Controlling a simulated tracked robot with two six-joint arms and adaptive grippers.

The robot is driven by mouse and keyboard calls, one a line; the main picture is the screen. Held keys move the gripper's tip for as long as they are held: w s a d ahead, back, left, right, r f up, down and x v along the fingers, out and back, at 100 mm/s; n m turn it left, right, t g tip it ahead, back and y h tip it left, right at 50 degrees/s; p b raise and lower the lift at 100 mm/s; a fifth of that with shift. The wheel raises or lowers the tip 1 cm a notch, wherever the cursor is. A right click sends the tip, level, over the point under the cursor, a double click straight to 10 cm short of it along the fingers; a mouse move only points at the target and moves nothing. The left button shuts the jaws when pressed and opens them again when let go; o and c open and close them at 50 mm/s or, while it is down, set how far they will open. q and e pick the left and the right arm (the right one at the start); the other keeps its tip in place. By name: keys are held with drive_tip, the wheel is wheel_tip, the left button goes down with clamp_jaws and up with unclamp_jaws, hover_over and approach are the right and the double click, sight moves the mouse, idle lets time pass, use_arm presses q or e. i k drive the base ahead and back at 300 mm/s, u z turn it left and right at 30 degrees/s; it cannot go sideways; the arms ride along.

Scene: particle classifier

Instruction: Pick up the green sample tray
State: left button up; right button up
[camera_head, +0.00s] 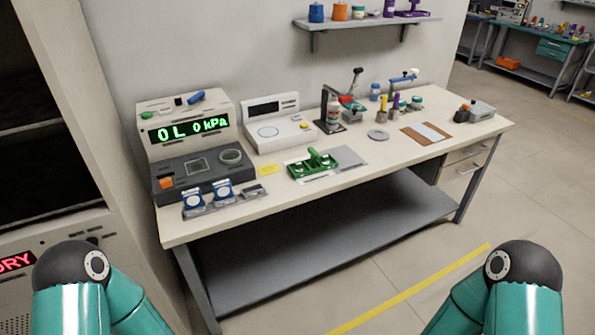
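The green sample tray (298,170) lies on the workbench near its front edge, left of the middle. It has a raised green handle and holds small light items that are too small to make out. It rests on or beside a flat grey sheet (347,157). Only teal and black links of my two arms show, at the bottom left and bottom right corners. Neither gripper is in the picture, and both visible arm parts are well apart from the tray.
A machine with a green display (189,128) stands left of the tray, with blue-and-white items (223,191) in front. A white scale-like device (276,131) stands behind. A press-like stand (331,125) and bottles are further right. A shelf (370,23) hangs above. The bench's front right is fairly clear.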

sight(312, 165)
drive_tip(key=z, duration=0.3)
drive_tip(key=i, duration=1.1)
drive_tip(key=u, duration=2.45)
drive_tip(key=i, duration=0.2)
drive_tip(key=u, duration=1.95)
drive_tip(key=k, duration=1)
